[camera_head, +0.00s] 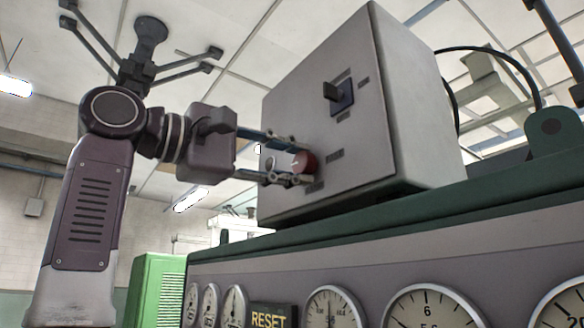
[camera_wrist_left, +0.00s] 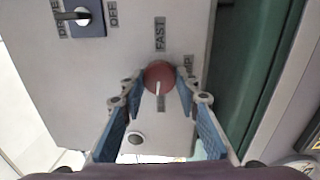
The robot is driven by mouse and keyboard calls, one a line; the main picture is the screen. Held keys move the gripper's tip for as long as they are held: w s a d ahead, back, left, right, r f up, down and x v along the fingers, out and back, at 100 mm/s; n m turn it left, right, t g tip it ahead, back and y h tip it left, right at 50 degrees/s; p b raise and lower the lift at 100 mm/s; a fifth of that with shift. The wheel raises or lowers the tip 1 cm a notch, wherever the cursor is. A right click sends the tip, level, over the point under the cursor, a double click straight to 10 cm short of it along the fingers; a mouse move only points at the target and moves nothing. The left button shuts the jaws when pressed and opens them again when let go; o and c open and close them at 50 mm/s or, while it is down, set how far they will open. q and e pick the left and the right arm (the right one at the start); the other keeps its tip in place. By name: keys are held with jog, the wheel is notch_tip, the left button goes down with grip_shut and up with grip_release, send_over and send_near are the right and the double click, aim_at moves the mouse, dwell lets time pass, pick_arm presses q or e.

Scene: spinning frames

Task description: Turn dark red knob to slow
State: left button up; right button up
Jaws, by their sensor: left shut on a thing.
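The dark red knob (camera_head: 305,161) sits on the face of a grey control box (camera_head: 300,95). In the left wrist view the knob (camera_wrist_left: 158,73) has a white pointer line directed down in the picture, away from the FAST label (camera_wrist_left: 160,34). A small plate (camera_wrist_left: 161,103) lies below the knob; its text is unreadable. Another label (camera_wrist_left: 188,65) at its right is partly hidden by a finger. My left gripper (camera_head: 288,160) is shut on the knob, one finger on either side, blue pads showing in the wrist view. My right gripper is out of view.
A dark switch (camera_head: 340,95) on the same face is labelled DRIVE and OFF in the wrist view. Below the box are a green ledge (camera_head: 420,195) and gauges (camera_head: 430,305). A cable (camera_head: 500,58) loops behind.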

pick_arm(q)
jog(key=shift+r+n, duration=0.1)
jog(key=shift+n, duration=0.5)
jog(key=o, duration=1.2)
jog(key=shift+c, duration=0.2)
jog(key=shift+w+d, duration=0.1)
jog(key=v, duration=1.2)
jog(key=shift+d, duration=0.1)
